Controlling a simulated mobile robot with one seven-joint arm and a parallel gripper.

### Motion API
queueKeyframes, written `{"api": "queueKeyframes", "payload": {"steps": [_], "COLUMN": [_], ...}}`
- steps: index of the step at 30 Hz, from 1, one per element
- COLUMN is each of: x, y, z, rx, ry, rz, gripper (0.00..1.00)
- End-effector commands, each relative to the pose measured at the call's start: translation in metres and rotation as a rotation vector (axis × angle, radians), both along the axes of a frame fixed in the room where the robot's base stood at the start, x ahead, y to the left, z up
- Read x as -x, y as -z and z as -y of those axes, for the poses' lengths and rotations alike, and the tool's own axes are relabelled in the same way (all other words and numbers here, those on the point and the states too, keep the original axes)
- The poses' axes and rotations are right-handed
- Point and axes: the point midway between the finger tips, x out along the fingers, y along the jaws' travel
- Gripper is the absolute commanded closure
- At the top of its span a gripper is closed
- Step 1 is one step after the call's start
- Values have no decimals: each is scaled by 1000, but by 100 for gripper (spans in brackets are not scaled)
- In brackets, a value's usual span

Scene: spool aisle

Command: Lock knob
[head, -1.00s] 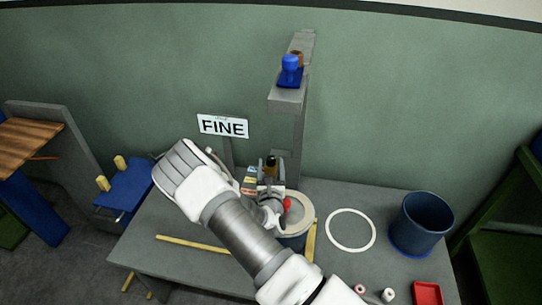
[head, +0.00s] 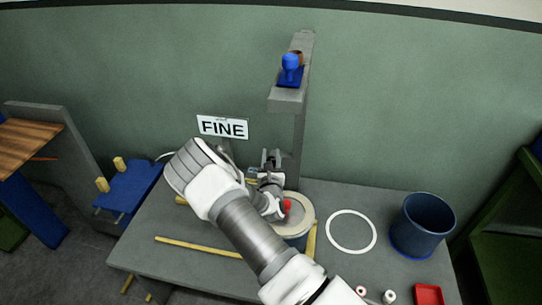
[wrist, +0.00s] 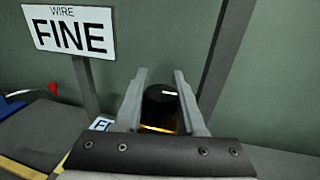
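A black round knob (wrist: 161,100) with a white mark on its top shows in the wrist view, with a brass-yellow edge under it. My gripper (wrist: 161,78) is open, with one finger to the left and one to the right of the knob. I cannot tell whether either finger touches it. In the head view my gripper (head: 271,158) is over the bench at the foot of the grey post, and I cannot make out the knob there. A white sign reading WIRE FINE (wrist: 70,33) stands to the left; it also shows in the head view (head: 222,127).
A grey post (head: 299,130) with a blue fitting (head: 290,68) rises just behind my gripper. A spool (head: 296,222) with a red part sits close to my wrist. On the right are a white ring (head: 351,231), a blue bin (head: 423,220) and a red tray (head: 427,294).

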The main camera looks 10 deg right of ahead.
Motion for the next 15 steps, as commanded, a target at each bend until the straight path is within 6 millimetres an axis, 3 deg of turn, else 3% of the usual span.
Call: {"api": "queueKeyframes", "payload": {"steps": [1, 3, 15], "x": [0, 0, 0], "y": [0, 0, 0], "z": [0, 0, 1], "rx": [0, 0, -2], "ry": [0, 0, 42], "rz": [0, 0, 1], "gripper": [88, 100, 100]}}
